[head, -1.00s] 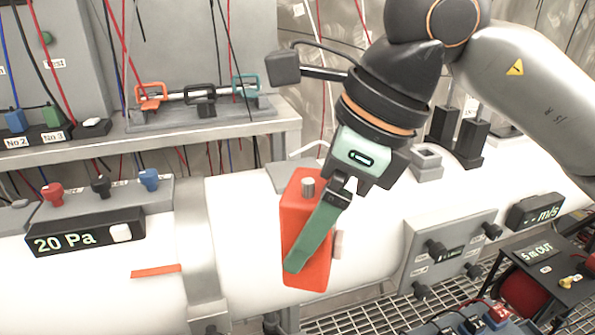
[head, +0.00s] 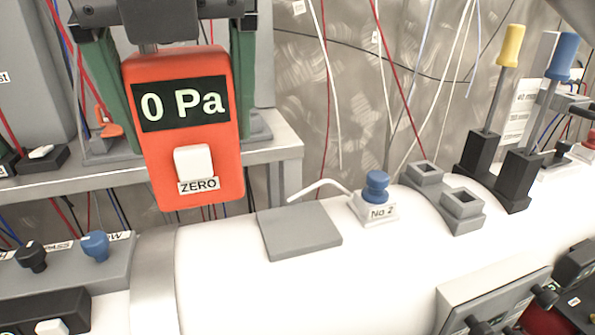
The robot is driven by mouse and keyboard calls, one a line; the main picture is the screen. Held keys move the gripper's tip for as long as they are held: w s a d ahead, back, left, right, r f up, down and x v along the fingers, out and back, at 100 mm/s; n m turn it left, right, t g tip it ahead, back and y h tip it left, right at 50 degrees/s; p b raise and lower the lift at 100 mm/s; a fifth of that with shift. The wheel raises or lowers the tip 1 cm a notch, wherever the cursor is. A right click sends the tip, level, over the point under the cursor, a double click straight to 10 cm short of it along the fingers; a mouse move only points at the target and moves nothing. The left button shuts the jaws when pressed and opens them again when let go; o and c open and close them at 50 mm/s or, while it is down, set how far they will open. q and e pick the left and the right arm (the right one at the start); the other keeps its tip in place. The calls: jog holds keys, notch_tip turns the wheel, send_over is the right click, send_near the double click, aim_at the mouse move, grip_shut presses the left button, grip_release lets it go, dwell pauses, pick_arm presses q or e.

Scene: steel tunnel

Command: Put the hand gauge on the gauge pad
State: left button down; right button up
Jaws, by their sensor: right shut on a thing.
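The hand gauge (head: 215,150) is an orange-red box with a dark display reading "0 Pa" and a white ZERO button, its face towards me. My right gripper (head: 187,118) is shut on it, one green finger along each side, and holds it upright in the upper left of the head view. The gauge pad (head: 299,231) appears to be the flat grey square on top of the white duct, right of and below the gauge in the picture. The pad is bare. My left gripper is not in view.
A blue-capped port labelled No 2 (head: 376,193) with a white tube stands right of the pad. Grey square sockets (head: 462,205) and black holders with yellow- and blue-handled rods (head: 510,45) stand further right. A shelf (head: 277,150) runs behind the gauge.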

jog(key=w+d+f, duration=0.2)
jog(key=w+f, duration=0.1)
jog(key=f, duration=0.1)
jog(key=w+d+f, duration=0.3)
jog(key=w+f, duration=0.1)
jog(key=w+d+f, duration=0.3)
jog(key=shift+w+d+f+p, duration=0.15)
jog(key=shift+f+p, duration=0.25)
jog(key=shift+f, duration=0.4)
jog(key=shift+f, duration=0.15)
jog(key=o, duration=1.4)
